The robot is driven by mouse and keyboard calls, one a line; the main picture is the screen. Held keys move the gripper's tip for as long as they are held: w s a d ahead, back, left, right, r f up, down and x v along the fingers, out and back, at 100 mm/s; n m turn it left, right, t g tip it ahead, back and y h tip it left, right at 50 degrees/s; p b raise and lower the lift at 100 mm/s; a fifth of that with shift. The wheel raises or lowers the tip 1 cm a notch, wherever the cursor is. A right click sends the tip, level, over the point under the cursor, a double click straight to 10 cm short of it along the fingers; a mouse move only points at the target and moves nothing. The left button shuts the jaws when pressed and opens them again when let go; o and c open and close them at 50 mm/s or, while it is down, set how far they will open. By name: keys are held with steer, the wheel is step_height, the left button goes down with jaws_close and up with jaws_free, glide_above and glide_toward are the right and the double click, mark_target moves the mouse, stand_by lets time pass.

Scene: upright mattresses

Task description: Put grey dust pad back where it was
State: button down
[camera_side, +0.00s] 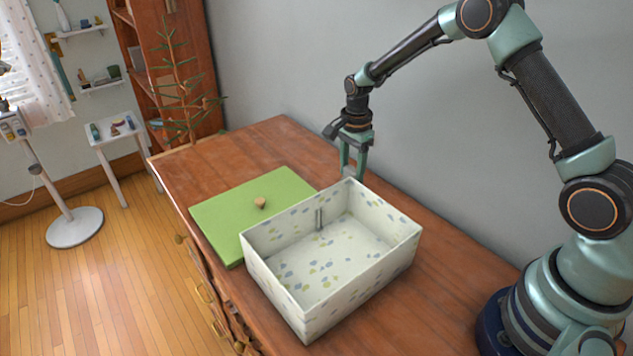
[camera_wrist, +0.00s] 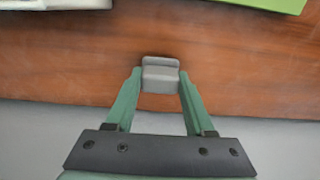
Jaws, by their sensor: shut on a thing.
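My gripper (camera_side: 354,166) hangs fingers down just behind the far corner of the patterned box, near the wall side of the dresser top. In the wrist view my gripper (camera_wrist: 160,80) is shut on the grey dust pad (camera_wrist: 160,72), a small stepped grey block between the fingertips. In the side view the pad is small and hard to make out, partly hidden by the fingers. I cannot tell whether it touches the wood.
An open white box (camera_side: 371,278) with coloured spots stands on the wooden dresser (camera_side: 268,146). A small grey upright piece (camera_side: 319,219) is inside it. A green lid (camera_side: 228,205) with a wooden knob (camera_side: 260,203) lies beside it. A grey wall (camera_side: 290,70) runs behind.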

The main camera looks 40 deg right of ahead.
steer(key=shift+f, duration=0.3)
steer(key=shift+c, duration=0.9)
jaws_free()
steer(key=s+a+r+n+t, duration=0.1)
steer(key=s+r+n, duration=0.3)
steer(key=r, duration=0.7)
steer(key=s+a+r+n+t, duration=0.15)
steer(key=s+r+n, duration=0.25)
steer(key=r, duration=0.7)
steer(key=s+a+r+n+t, duration=0.1)
steer(key=s+a+n+t, duration=0.1)
steer(key=s+n, duration=0.8)
steer(key=shift+s+a+r+t, duration=0.2)
steer(key=shift+s+t, duration=0.35)
steer(key=shift+s, duration=0.55)
